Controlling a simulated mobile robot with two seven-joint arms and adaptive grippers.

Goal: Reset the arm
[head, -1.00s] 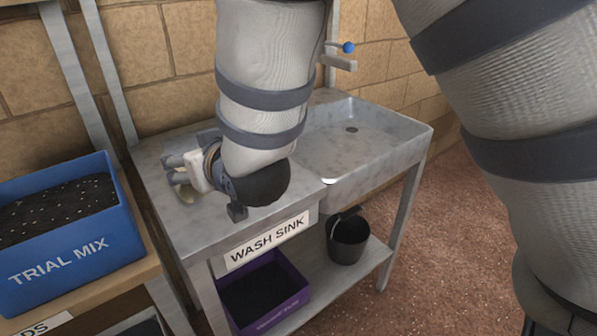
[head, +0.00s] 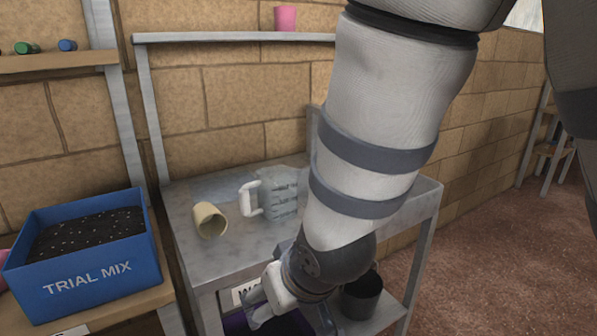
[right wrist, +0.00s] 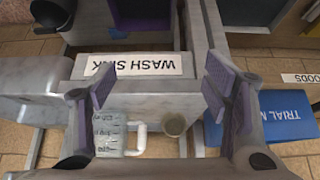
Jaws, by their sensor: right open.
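My right arm comes down from the upper right in the head view. Its gripper (head: 262,303) hangs in front of the front edge of the wash sink counter (head: 190,255), low by the sign. In the right wrist view, which looks upside down, the two purple-padded fingers (right wrist: 166,88) are spread wide with nothing between them. A beige cup (head: 209,220) lies tipped on the counter, apart from the gripper; it also shows in the right wrist view (right wrist: 174,124). My left gripper is not in view.
A clear jug with a white handle (head: 278,196) stands on the counter beside the cup. A blue Trial Mix box (head: 85,265) sits on the bench at left. A black bucket (head: 362,298) is on the lower shelf. A pink cup (head: 285,18) stands on the wall shelf.

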